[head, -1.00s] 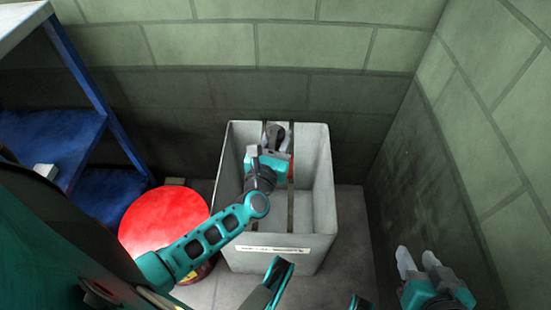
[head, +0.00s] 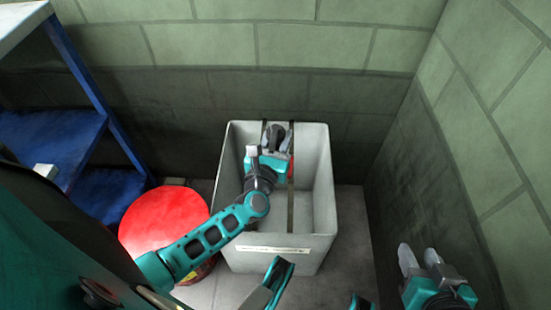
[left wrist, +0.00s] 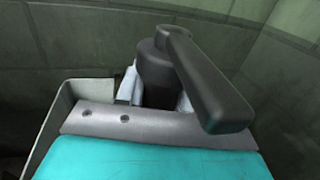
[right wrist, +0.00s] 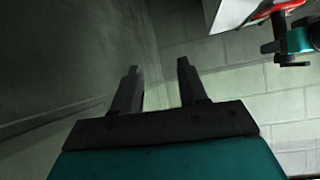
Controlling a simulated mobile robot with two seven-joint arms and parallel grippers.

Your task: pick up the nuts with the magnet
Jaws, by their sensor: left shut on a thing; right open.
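My left gripper (head: 275,142) is inside the upper part of the grey bin (head: 318,190), near its back wall. It is shut on the magnet (left wrist: 158,78), which shows in the left wrist view as a dark cylinder with a long lever arm between the fingers. A sliver of red, seemingly part of the magnet, shows beside the gripper in the head view (head: 291,166). No nuts can be made out; the bin's floor is partly hidden by my arm. My right gripper (head: 420,258) is open and empty, low at the right, apart from the bin.
A drum with a red lid (head: 160,222) stands left of the bin. A blue shelf (head: 55,140) is at the far left. A dark strip (head: 290,205) runs along the bin's inside. Block walls close off the back and right; some floor is clear right of the bin.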

